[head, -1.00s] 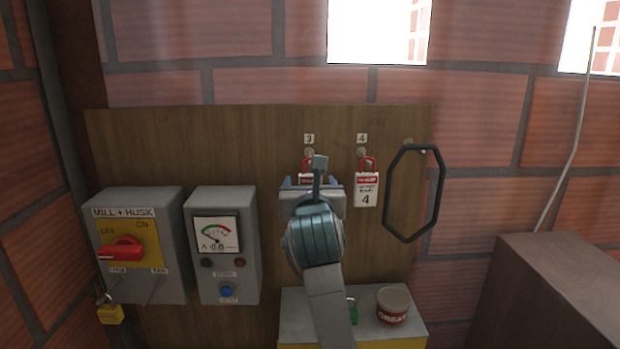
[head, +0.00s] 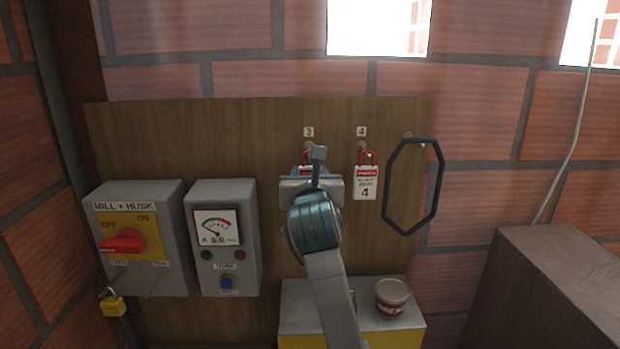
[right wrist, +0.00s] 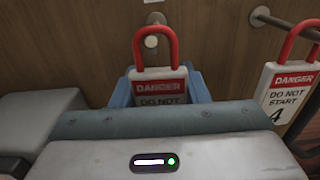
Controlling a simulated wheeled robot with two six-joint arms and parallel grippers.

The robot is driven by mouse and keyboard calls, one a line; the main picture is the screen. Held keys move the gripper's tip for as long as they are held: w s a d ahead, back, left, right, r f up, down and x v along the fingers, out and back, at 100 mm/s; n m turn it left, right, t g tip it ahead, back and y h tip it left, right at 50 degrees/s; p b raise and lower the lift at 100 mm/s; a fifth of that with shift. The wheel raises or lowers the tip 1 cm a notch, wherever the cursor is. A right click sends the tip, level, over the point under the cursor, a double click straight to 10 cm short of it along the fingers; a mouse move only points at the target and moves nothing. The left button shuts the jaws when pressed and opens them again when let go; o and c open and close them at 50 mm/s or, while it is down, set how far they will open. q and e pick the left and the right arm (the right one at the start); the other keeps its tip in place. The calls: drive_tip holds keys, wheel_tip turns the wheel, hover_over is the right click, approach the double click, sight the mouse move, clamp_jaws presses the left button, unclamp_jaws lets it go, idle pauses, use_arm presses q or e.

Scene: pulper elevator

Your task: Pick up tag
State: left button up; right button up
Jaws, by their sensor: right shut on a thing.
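Two red-and-white danger tags with red loops hang on pegs of the wooden board. The tag under label 3 (right wrist: 160,88) shows between my right gripper's blue fingers in the right wrist view; its loop is still around its peg. In the head view my gripper mostly hides it. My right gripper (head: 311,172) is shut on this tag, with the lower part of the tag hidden. The tag numbered 4 (head: 366,183) hangs just to the right; it also shows in the right wrist view (right wrist: 290,88). My left gripper is not in view.
A black ring-shaped band (head: 413,188) hangs right of tag 4. A MILL + HUSK switch box (head: 140,270) and a meter box (head: 222,245) are at left. A grease tin (head: 391,297) stands on a grey-topped box (head: 300,315) below. A brown block (head: 560,290) stands right.

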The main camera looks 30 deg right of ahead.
drive_tip(key=shift+r+b, duration=0.6)
drive_tip(key=shift+b, duration=0.05)
drive_tip(key=b+v, duration=1.8)
drive_tip(key=b, duration=0.3)
drive_tip(key=shift+b, duration=0.4)
drive_tip(key=shift+d, duration=0.1)
